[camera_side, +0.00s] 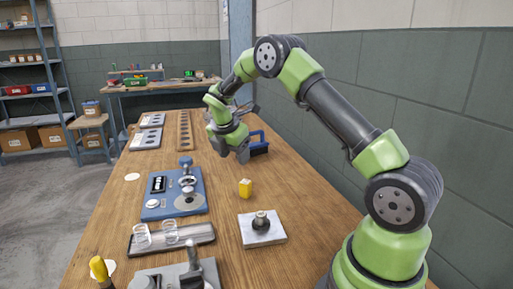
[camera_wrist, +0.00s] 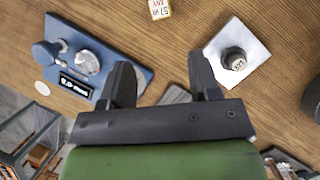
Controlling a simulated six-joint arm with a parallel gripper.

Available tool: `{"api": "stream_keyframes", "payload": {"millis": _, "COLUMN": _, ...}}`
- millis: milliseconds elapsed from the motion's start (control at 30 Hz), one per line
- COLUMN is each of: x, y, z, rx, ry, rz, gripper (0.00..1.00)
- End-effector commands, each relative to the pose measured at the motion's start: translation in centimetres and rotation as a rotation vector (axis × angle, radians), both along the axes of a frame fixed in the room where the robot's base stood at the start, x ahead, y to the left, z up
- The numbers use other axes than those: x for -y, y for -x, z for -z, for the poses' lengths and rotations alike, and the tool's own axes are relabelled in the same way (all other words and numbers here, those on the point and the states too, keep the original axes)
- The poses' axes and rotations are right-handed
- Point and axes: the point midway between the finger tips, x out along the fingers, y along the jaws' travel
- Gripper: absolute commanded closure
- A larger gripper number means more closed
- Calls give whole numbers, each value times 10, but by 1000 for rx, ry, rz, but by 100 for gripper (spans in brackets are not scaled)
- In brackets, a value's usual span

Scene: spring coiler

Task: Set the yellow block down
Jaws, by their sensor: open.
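The small yellow block (camera_side: 245,188) stands on the wooden table, between the blue-based device and the pale square plate. In the wrist view the block (camera_wrist: 160,8) is at the top edge, partly cut off, with a white printed label on it. My gripper (camera_side: 238,152) is above the table, farther back than the block and apart from it. In the wrist view its two dark fingers (camera_wrist: 160,85) are spread wide with nothing between them.
A blue-based device (camera_side: 175,195) with a dial and small display stands left of the block. A pale plate (camera_side: 262,228) with a dark knob lies in front. A tray (camera_side: 170,238) holds clear coils. A blue-handled brush (camera_side: 259,145) lies behind. Bare wood surrounds the block.

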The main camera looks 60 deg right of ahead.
Motion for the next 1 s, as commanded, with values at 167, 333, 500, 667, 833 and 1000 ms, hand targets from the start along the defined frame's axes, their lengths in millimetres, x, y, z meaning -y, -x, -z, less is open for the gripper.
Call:
{"api": "stream_keyframes", "payload": {"millis": 167, "x": -46, "y": 18, "z": -70, "rx": 224, "ry": -98, "rz": 282, "gripper": 43}}
{"api": "stream_keyframes", "payload": {"millis": 333, "x": -98, "y": 58, "z": -129, "rx": 437, "ry": -267, "rz": 625, "gripper": 43}}
{"api": "stream_keyframes", "payload": {"millis": 500, "x": -146, "y": 114, "z": -164, "rx": 583, "ry": -482, "rz": 974, "gripper": 43}}
{"api": "stream_keyframes", "payload": {"millis": 667, "x": -181, "y": 170, "z": -176, "rx": 644, "ry": -705, "rz": 1297, "gripper": 43}}
{"api": "stream_keyframes", "payload": {"millis": 833, "x": -204, "y": 213, "z": -172, "rx": 631, "ry": -892, "rz": 1564, "gripper": 43}}
{"api": "stream_keyframes", "payload": {"millis": 1000, "x": -213, "y": 232, "z": -166, "rx": 602, "ry": -978, "rz": 1696, "gripper": 43}}
